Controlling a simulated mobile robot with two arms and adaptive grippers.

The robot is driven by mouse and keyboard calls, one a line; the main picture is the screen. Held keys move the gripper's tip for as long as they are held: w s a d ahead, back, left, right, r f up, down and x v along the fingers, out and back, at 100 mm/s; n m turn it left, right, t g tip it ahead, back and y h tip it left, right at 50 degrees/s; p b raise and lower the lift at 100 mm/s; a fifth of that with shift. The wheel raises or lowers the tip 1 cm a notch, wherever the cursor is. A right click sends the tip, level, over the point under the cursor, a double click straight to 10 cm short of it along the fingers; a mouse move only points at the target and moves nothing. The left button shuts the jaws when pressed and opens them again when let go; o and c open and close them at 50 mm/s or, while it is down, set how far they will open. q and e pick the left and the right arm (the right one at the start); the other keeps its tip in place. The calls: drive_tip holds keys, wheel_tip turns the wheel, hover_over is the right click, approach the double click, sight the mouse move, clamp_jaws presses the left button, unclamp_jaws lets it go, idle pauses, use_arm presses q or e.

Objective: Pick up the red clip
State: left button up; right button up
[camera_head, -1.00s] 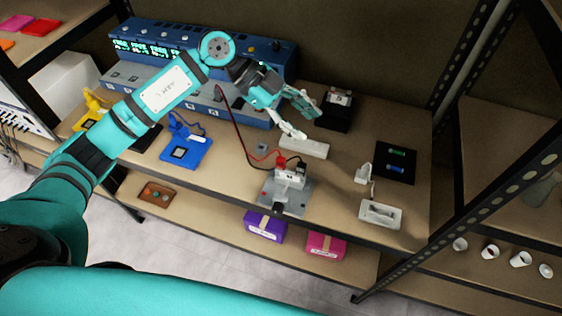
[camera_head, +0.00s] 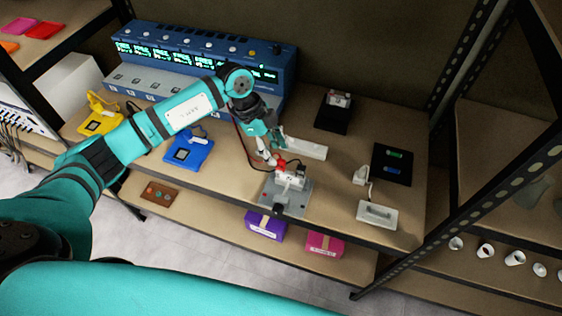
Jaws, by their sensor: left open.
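The red clip (camera_head: 281,163) sits at the back of a small grey device (camera_head: 287,193) near the front edge of the bench, with a dark wire running from it. A black clip (camera_head: 300,168) is just to its right. My left gripper (camera_head: 274,152) points down close above and behind the red clip, its fingers apart. Whether a finger touches the clip is too small to tell. My right gripper is not in view.
A white power strip (camera_head: 306,148) lies just behind and right of the device. A blue instrument (camera_head: 200,62) stands at the back left. A blue stand (camera_head: 188,150) is to the left. A black tray (camera_head: 392,165) and a white switch box (camera_head: 377,215) are to the right.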

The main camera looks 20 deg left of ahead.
sight(280, 161)
use_arm(q)
drive_tip(key=p+x, duration=0.1)
drive_tip(key=x, duration=0.3)
drive_tip(key=shift+s+d+p, duration=0.15)
drive_tip(key=shift+p, duration=0.25)
drive_tip(key=shift+d+f, duration=0.2)
drive_tip(key=shift+f, duration=0.4)
clamp_jaws()
drive_tip(key=shift+r, duration=0.1)
